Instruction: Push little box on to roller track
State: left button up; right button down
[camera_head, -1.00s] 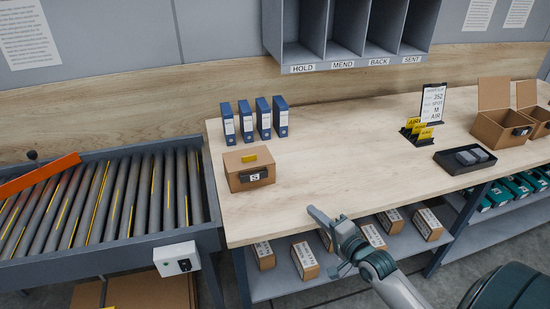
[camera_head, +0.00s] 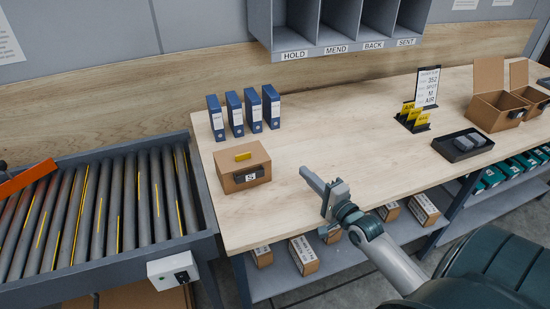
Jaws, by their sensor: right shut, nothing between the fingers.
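The little box (camera_head: 240,166) is brown cardboard with a yellow tab on top and a dark label marked S. It sits closed on the left end of the wooden table, near the roller track (camera_head: 95,212). The track's grey rollers with yellow stripes lie left of the table, a little lower than its top. My right gripper (camera_head: 305,173) is shut and empty. It appears over the table, to the right of the box and apart from it, with its fingers pointing left toward the box. My left gripper is not in view.
Several blue binders (camera_head: 254,110) stand behind the box. A white control box (camera_head: 174,269) is on the track's front, and an orange bar (camera_head: 28,178) crosses its left part. Yellow cards (camera_head: 411,116), a black tray (camera_head: 463,145) and open cartons (camera_head: 497,107) stand to the right. The table's middle is clear.

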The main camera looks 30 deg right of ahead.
jog(key=w+p, duration=0.3)
jog(key=w, duration=0.6)
jog(key=shift+w+d+r, duration=0.1)
jog(key=shift+w+r, duration=0.05)
jog(key=shift+w, duration=0.1)
jog(key=a+p, duration=0.1)
jog(key=w+a+p, duration=0.1)
jog(key=shift+w+a, duration=0.2)
jog(key=shift+a, duration=0.65)
jog(key=shift+w+a+f, duration=0.1)
jog(key=shift+w+f, duration=0.05)
jog(key=shift+f, duration=0.05)
